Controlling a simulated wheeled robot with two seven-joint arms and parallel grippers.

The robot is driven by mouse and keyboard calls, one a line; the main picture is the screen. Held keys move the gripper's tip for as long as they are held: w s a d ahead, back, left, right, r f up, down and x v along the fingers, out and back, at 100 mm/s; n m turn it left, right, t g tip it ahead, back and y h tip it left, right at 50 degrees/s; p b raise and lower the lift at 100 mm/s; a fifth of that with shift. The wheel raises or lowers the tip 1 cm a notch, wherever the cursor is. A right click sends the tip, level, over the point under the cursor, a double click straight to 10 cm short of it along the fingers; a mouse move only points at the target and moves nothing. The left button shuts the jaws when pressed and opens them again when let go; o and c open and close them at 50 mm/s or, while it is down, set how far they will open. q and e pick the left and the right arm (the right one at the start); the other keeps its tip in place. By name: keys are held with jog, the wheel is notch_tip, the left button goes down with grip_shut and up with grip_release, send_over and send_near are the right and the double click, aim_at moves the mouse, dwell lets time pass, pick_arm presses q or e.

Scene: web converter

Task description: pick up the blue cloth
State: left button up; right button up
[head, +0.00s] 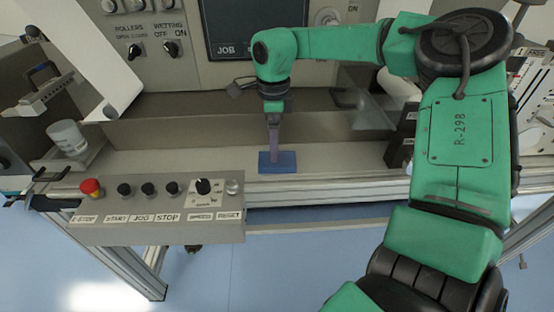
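The blue cloth (286,166) is a small, flat, folded-looking block on the grey ledge (340,160) near its front edge, at the middle of the head view. My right gripper (275,157) points straight down over it, and its narrow purple-grey fingers reach the cloth's top. The fingers line up one behind the other, so the gap between them is hidden. I cannot tell whether they grip the cloth, which appears to rest on the ledge. I cannot make out my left gripper.
A control box (160,232) with a red stop button (91,187) and knobs juts out left of the cloth. A metal rail (330,190) runs along the ledge's front. A JOB display (235,30) is behind.

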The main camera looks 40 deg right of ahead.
notch_tip(320, 180, down, 4)
jog(key=shift+f+p, duration=0.2)
jog(key=shift+p, duration=0.45)
jog(key=shift+s+f, duration=0.1)
jog(key=shift+f, duration=0.25)
pick_arm(q)
jog(key=shift+w+d+r, duration=0.45)
jog(key=shift+w+r, duration=0.3)
jog(key=shift+w, duration=0.1)
pick_arm(e)
jog(key=shift+d+f, duration=0.1)
jog(key=c, duration=1.1)
jog(key=shift+r, duration=0.6)
pick_arm(q)
jog(key=shift+s+a+f, duration=0.15)
jog(key=shift+s+f, duration=0.05)
jog(key=shift+f, duration=0.05)
pick_arm(e)
notch_tip(320, 180, up, 19)
jog(key=shift+f, duration=0.1)
